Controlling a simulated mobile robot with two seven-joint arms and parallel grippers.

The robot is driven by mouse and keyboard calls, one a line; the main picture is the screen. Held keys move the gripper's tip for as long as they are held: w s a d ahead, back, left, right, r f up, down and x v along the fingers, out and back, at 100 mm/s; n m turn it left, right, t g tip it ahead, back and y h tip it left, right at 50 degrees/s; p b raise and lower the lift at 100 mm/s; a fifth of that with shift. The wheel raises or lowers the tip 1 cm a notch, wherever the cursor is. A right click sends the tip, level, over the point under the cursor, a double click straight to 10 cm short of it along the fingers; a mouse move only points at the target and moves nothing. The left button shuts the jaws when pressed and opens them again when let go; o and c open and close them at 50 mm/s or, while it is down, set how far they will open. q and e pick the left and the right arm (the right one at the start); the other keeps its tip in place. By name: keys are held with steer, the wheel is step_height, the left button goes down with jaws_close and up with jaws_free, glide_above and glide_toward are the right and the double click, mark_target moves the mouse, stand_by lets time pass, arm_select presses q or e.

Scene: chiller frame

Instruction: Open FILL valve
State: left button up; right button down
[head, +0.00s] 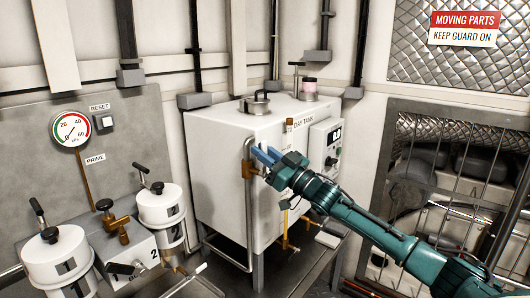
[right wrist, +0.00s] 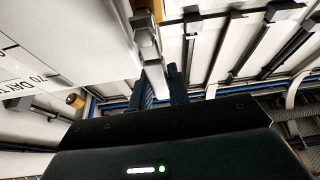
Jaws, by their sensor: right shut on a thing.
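A brass valve (head: 248,170) sits on a grey upright pipe (head: 250,215) at the front left corner of the white day tank (head: 220,165). No FILL label is readable. My right gripper (head: 264,155), with blue fingers, is beside the top of this pipe, just above and right of the brass body. In the right wrist view, its fingers (right wrist: 158,82) are shut on a grey metal bar (right wrist: 148,45), which looks like the valve's handle. Brass (right wrist: 148,8) shows beyond the bar. The fingers hide part of the handle. My left gripper is not in view.
The tank has a lid (head: 256,104) and a control box (head: 325,145). At left stand a gauge (head: 71,130), a second brass valve (head: 119,226) and two white canisters (head: 58,258), (head: 162,207). A mesh guard (head: 455,150) is at right. Open space lies above the tank.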

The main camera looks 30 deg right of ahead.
steer(key=shift+s+a+f, duration=0.1)
steer(key=shift+a+f, duration=0.05)
steer(key=shift+a, duration=0.2)
steer(key=c, duration=1.8)
jaws_free()
steer(key=o, duration=0.5)
steer(key=shift+c, duration=0.2)
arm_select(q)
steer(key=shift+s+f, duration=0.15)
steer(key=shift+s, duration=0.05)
arm_select(e)
steer(key=shift+d, duration=0.1)
arm_select(q)
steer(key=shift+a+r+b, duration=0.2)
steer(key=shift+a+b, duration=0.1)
steer(key=shift+b, duration=0.25)
arm_select(e)
steer(key=v, duration=1.3)
